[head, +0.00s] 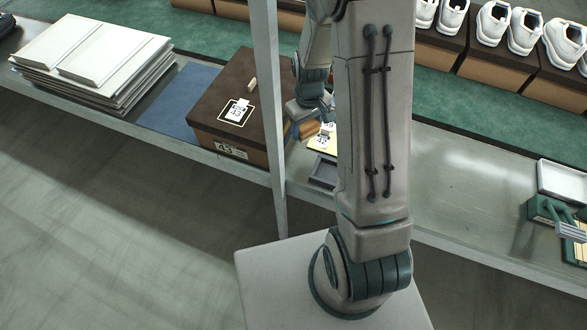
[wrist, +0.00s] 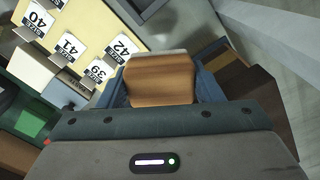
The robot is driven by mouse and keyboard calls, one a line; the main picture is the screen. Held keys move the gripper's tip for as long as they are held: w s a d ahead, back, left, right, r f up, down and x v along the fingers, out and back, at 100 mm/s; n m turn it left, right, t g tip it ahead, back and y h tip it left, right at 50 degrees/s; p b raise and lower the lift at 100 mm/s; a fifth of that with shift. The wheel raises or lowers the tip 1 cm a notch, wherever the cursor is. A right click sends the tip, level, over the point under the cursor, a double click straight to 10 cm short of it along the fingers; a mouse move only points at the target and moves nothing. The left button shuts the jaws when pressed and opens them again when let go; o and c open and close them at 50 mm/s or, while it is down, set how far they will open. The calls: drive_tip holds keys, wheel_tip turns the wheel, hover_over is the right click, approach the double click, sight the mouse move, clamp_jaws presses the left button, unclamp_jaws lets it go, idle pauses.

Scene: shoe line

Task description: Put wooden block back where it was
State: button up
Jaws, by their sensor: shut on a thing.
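In the wrist view the wooden block (wrist: 160,80) sits between the blue-grey fingers of my gripper (wrist: 160,92), which is shut on it. In the head view my gripper (head: 312,116) is just right of the brown shoe box, and the block (head: 307,130) shows as a small brown piece at its fingers. The yellow tag board (head: 322,141) lies close by. In the wrist view the board (wrist: 82,15) carries size tags, including 40, 41, 42 and 39. My arm hides part of this area in the head view.
The brown shoe box (head: 215,120), labelled 43, has a tag and a small pale piece on its lid. A blue mat (head: 180,100) and stacked white sheets (head: 95,55) lie left. A grey tray (head: 323,171) is near the front edge. A post (head: 268,90) stands in front.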

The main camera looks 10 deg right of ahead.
sight(301, 134)
drive_tip(key=s+a+f+n, duration=0.1)
drive_tip(key=s+a+f+n+b, duration=0.1)
drive_tip(key=shift+s+a, duration=0.2)
drive_tip(key=shift+s, duration=0.2)
wheel_tip(301, 134, down, 4)
drive_tip(key=shift+r, duration=0.25)
drive_tip(key=shift+f+p, duration=0.45)
drive_tip(key=shift+f, duration=2.15)
drive_tip(key=shift+f, duration=0.1)
drive_tip(key=shift+f, duration=0.15)
drive_tip(key=o, duration=0.9)
drive_tip(key=shift+o, duration=0.2)
wheel_tip(301, 134, up, 12)
drive_tip(key=shift+r, duration=0.25)
